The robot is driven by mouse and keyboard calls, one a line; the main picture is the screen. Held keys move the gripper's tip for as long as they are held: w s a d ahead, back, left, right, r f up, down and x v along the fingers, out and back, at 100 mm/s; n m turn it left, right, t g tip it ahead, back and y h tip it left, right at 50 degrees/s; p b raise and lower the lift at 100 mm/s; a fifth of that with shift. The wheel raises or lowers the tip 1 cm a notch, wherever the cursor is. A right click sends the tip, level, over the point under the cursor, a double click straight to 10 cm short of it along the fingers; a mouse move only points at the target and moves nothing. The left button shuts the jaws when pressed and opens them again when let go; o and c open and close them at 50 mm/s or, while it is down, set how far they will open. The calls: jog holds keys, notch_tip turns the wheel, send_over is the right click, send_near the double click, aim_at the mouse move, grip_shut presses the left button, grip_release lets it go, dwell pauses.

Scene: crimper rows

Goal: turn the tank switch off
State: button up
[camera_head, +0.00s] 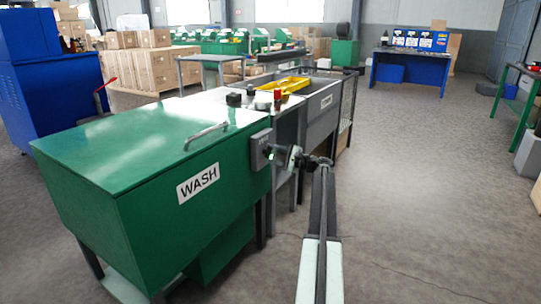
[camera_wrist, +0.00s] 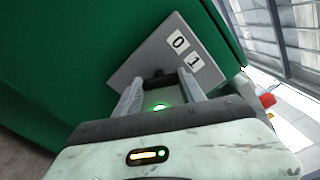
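The green tank (camera_head: 130,160) has a sloping lid with a handle and a WASH label. A grey switch box (camera_head: 259,150) is on its right end. In the wrist view, the switch box (camera_wrist: 150,50) carries white labels 0 and 1 and a dark knob (camera_wrist: 156,77). My gripper (camera_head: 276,154) is close in front of the box. In the wrist view, my gripper's (camera_wrist: 158,84) fingers are apart, with the knob at their tips. I cannot tell whether they touch it. A green light glows between the fingers. The knob's pointing direction is unclear.
A grey bench with a sink (camera_head: 322,97) stands behind the tank, with a yellow tray (camera_head: 287,84) and a red item (camera_head: 277,95) on it. A blue workbench (camera_head: 410,67) is at the back right. The floor (camera_head: 430,180) to the right of my arm is clear.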

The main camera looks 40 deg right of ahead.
jog(key=shift+a, duration=0.1)
jog(key=shift+n, duration=0.3)
jog(key=n, duration=0.5)
jog(key=shift+f, duration=0.1)
jog(key=n, duration=0.6)
jog(key=shift+n, duration=0.3)
dwell(0.3)
jog(key=o, duration=1.4)
jog(key=shift+c, duration=0.2)
